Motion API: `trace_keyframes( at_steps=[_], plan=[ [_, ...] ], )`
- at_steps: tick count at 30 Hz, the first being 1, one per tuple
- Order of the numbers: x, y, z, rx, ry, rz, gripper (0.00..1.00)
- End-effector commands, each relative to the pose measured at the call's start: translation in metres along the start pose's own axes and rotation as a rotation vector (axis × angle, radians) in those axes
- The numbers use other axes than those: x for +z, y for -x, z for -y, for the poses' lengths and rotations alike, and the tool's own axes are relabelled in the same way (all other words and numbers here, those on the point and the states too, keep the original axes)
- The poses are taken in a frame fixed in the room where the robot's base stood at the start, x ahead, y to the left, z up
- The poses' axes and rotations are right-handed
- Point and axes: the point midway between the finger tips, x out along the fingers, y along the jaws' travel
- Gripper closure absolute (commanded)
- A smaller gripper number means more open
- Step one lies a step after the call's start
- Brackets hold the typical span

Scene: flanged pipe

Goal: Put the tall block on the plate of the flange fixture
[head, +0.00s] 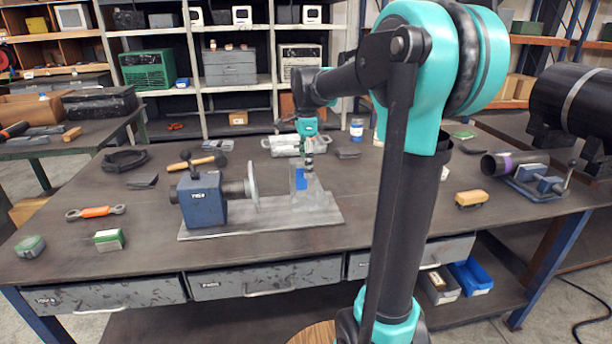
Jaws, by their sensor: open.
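The flange fixture has a blue housing (203,199) with a round grey flange disc (252,187) facing right, on a flat grey plate (235,228). An upright grey and blue piece (299,181), which looks like the tall block, stands at the plate's right part, right of the disc. My gripper (308,168) points down just over and beside this piece, its jaws open. The fingers are small and overlap the piece in the picture, so I cannot tell whether they touch it. The piece's lower edge appears to be on the plate.
A yellow block (471,198) and a pipe in a clamp (515,164) are at the right. The bench front is clear.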

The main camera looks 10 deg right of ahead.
Motion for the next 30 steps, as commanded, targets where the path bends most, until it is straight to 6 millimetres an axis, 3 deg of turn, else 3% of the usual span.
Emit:
trace_keyframes(
  at_steps=[6, 12, 24, 30],
  plan=[
    [0.0, 0.045, 0.0, 0.0, 0.0, 0.0, 0.42],
    [0.0, 0.069, 0.0, 0.0, 0.0, 0.0, 0.42],
    [0.0, 0.076, 0.0, 0.0, 0.0, 0.0, 0.43],
    [-0.001, 0.072, 0.0, 0.0, 0.1, 0.0, 0.68]
  ],
)
